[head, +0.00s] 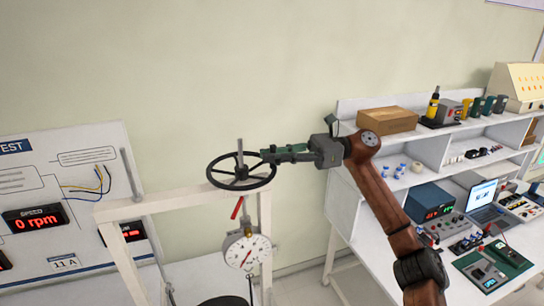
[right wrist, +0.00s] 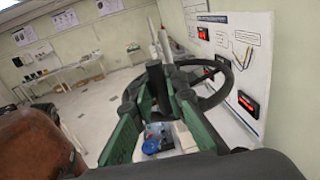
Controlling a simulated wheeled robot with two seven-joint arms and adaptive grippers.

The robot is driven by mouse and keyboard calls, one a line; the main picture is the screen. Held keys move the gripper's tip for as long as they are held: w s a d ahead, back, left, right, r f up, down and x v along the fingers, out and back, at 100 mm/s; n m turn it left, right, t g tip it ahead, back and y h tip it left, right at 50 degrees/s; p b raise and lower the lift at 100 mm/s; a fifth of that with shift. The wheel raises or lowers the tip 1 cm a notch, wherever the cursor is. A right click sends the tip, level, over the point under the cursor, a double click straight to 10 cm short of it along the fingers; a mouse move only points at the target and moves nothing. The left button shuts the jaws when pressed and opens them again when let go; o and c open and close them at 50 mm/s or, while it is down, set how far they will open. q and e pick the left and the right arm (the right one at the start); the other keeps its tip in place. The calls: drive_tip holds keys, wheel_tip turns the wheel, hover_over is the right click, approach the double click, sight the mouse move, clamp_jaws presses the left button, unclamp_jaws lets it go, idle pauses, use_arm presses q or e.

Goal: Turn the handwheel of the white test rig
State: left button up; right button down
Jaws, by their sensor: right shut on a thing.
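The black handwheel (head: 241,174) lies flat on top of the white test rig (head: 178,203), with a grey spindle rising through its hub. It also shows in the right wrist view (right wrist: 224,82). My left gripper is not in view.
A dial gauge (head: 247,250) with a red lever above it hangs in the rig. The board (head: 80,160) at left has a red display reading 0 rpm. A white bench (head: 360,240) with shelves and instruments stands at right, behind my right arm.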

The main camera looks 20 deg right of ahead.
drive_tip(key=c, duration=2)
unclamp_jaws()
drive_tip(key=shift+d, duration=0.25)
drive_tip(key=shift+c, duration=0.2)
drive_tip(key=shift+o, duration=0.5)
drive_tip(key=shift+a, duration=0.1)
drive_tip(key=s+d, duration=0.1)
drive_tip(key=d, duration=1.1)
